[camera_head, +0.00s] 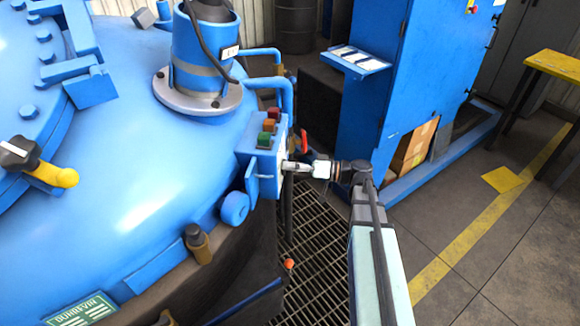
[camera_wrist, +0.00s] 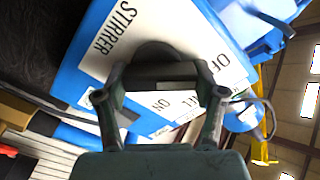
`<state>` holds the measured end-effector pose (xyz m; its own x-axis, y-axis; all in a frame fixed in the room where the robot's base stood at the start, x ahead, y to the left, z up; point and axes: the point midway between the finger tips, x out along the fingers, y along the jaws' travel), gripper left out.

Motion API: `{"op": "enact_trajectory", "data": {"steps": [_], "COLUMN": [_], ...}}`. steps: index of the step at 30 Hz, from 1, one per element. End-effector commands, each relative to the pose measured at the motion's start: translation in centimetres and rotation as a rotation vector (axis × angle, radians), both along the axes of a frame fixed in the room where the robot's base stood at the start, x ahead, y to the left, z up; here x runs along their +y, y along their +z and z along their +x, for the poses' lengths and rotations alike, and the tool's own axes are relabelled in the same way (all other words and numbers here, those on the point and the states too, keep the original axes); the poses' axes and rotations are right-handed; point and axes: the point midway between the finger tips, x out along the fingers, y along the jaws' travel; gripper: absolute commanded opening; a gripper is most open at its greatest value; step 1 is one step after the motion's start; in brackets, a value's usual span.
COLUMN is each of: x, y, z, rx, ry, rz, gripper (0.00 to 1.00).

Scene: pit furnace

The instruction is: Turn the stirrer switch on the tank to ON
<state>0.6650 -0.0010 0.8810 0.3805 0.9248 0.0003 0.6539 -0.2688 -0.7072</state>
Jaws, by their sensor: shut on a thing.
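The blue tank (camera_head: 150,160) fills the left of the head view. A blue switch box (camera_head: 262,160) with red, orange and green buttons on top is on its right side. My gripper (camera_head: 290,167) reaches the box's right face, where the switch is hidden in this view. In the wrist view, a white plate reading STIRRER (camera_wrist: 112,40), OFF and ON is on the blue box. The dark switch knob (camera_wrist: 155,50) sits in front of the plate, between my gripper's two fingers (camera_wrist: 162,85), which are closed on it. I cannot tell which label the knob points to.
A red lever (camera_head: 304,143) is just beyond my gripper. A blue cabinet (camera_head: 420,80) stands to the right.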

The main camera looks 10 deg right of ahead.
Motion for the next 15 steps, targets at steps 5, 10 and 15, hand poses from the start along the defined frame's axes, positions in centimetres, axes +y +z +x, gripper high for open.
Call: {"op": "enact_trajectory", "data": {"steps": [5, 10, 15], "x": [0.01, -0.01, -0.03], "y": [-0.02, -0.06, -0.07], "z": [0.01, 0.04, 0.1], "rx": [0.016, 0.071, 0.17], "ry": [0.0, 0.001, 0.001], "rz": [0.006, 0.028, 0.069], "gripper": [0.35, 0.35, 0.35]}}
